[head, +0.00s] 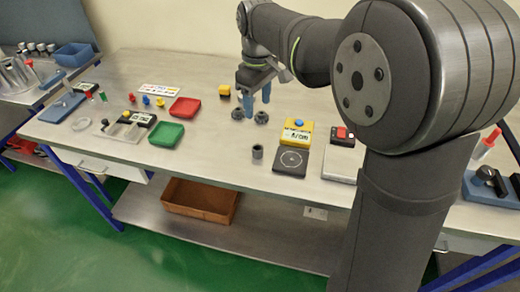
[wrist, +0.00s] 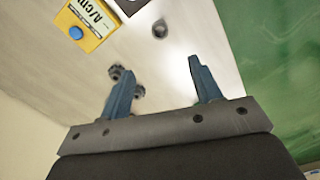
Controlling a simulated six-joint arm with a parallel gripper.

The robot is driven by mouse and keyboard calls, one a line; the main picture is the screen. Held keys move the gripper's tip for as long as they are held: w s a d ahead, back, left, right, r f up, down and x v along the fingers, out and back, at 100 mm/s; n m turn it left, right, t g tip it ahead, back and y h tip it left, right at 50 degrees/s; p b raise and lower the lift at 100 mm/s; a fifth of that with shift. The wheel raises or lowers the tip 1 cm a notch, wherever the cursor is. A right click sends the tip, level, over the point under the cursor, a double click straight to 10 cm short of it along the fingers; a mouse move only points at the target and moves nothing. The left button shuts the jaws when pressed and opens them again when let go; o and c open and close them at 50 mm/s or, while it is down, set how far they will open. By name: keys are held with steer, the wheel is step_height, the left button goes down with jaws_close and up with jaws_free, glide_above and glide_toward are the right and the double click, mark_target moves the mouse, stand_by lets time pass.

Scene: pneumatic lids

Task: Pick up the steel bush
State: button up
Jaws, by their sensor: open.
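A small dark grey hollow cylinder, which looks like the steel bush (head: 257,151), stands upright on the metal table, left of a black square plate. It also shows in the wrist view (wrist: 160,29), beyond the fingertips and roughly between their lines. My gripper (head: 257,98) has blue fingers, open and empty, above the table and farther back than the bush. In the wrist view the open fingers (wrist: 158,67) are well apart, with bare table between them. Nothing touches the bush.
Two dark knob-like parts (head: 261,117) (head: 237,114) lie close to my fingers. A yellow device (head: 298,131) and the black plate (head: 291,161) are right of the bush. Red (head: 185,107) and green (head: 167,134) trays are at left. The table before the bush is clear.

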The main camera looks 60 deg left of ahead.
steer(key=m, duration=0.2)
glide_above(257, 148)
steer(key=d, duration=0.1)
steer(key=f, duration=1.1)
steer(key=shift+s+d+f, duration=0.15)
steer(key=shift+d, duration=0.05)
steer(key=shift+a+f, duration=0.2)
steer(key=shift+f, duration=2.95)
steer(key=c, duration=1.1)
steer(key=shift+r, duration=0.1)
steer(key=shift+c, duration=0.2)
